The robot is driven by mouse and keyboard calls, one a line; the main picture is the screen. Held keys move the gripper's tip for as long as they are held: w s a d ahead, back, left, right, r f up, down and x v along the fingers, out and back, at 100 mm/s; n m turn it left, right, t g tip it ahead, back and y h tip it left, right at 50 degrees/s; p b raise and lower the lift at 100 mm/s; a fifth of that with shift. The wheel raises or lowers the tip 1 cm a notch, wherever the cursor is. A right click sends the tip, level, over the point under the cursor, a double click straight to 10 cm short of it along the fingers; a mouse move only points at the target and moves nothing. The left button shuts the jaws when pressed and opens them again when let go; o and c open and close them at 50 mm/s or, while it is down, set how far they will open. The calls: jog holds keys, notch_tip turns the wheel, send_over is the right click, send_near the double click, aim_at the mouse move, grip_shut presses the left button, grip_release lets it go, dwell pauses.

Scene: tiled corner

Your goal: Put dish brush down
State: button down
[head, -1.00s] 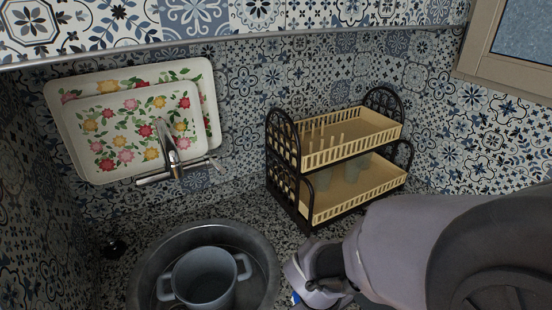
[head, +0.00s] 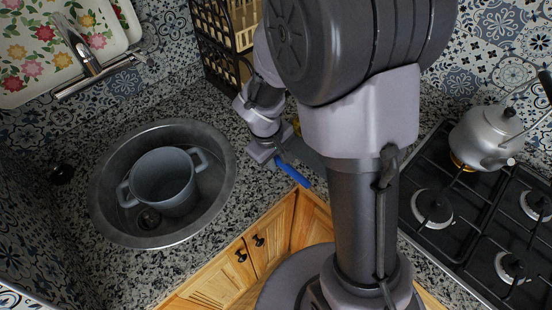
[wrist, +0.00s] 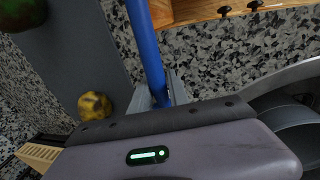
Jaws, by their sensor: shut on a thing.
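The dish brush shows as a blue handle (head: 294,172) in the head view, just below my gripper (head: 277,155). In the wrist view the blue handle (wrist: 147,48) runs up from between the fingers (wrist: 160,98). My gripper is shut on it. The handle points toward the counter's front edge in the head view. The brush's head is hidden in both views. My gripper is over the granite counter (head: 235,205), right of the round metal sink (head: 105,215). I cannot tell whether the brush touches the counter.
A grey pot (head: 163,182) stands in the sink. A grey board (wrist: 85,50) with a yellowish round thing (wrist: 95,105) lies beside the brush. The dish rack (head: 218,60) stands behind my arm. A kettle (head: 487,137) sits on the stove (head: 440,185) at right.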

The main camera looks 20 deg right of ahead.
jog(key=c, duration=1.3)
grip_release()
jog(key=shift+f, duration=0.1)
jog(key=shift+o, duration=0.2)
